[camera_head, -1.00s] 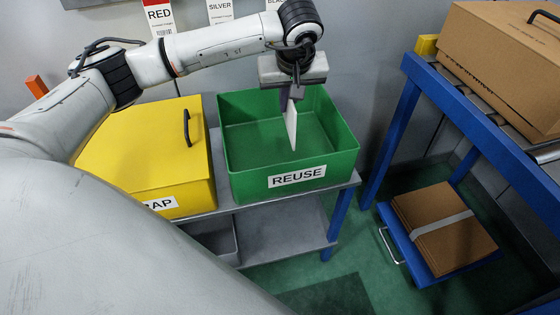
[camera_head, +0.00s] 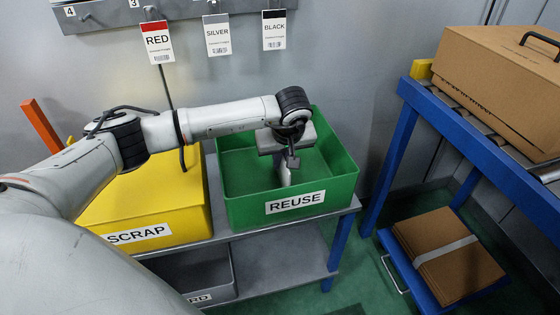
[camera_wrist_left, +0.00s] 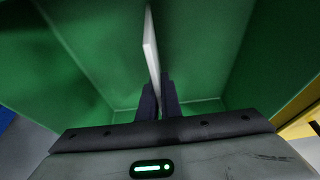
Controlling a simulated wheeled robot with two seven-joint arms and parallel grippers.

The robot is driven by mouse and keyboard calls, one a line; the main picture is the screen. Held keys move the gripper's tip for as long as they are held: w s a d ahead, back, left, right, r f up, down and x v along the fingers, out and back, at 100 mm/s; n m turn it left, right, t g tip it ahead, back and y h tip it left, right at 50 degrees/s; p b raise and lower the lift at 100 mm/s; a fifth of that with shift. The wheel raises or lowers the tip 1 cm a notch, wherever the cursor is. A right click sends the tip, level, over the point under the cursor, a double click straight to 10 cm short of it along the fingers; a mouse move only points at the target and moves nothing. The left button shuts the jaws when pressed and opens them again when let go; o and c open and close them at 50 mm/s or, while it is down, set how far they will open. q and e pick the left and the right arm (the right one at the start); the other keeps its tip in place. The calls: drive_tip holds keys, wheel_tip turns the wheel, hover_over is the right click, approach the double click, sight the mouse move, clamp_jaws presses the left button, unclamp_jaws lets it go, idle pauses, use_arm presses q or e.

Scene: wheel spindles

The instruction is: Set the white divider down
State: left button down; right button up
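The white divider (camera_head: 284,176) is a thin upright plate inside the green REUSE bin (camera_head: 340,185). In the left wrist view the divider (camera_wrist_left: 151,45) shows nearly edge-on between the two dark fingers of my left gripper (camera_wrist_left: 158,100), which are shut on it. In the head view my left gripper (camera_head: 289,162) is down at the level of the bin's opening, and much of the divider is hidden by the gripper and the front wall. I cannot tell whether its lower edge touches the bin floor. My right gripper is not in view.
A yellow SCRAP bin (camera_head: 170,215) stands left of the green bin on a grey shelf unit (camera_head: 285,258). A blue-framed roller rack (camera_head: 450,118) with a cardboard box (camera_head: 500,75) is at right. Flat cardboard (camera_head: 450,255) lies on a low blue cart.

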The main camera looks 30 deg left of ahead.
use_arm(q)
drive_tip(key=shift+f, duration=0.1)
drive_tip(key=c, duration=2)
unclamp_jaws()
drive_tip(key=shift+d+r, duration=0.1)
drive_tip(key=shift+r, duration=0.35)
drive_tip(key=p+v, duration=0.1)
drive_tip(key=v, duration=1)
drive_tip(key=shift+s+d+r+p, duration=0.1)
drive_tip(key=shift+s+r+p, duration=0.1)
drive_tip(key=shift+p, duration=0.15)
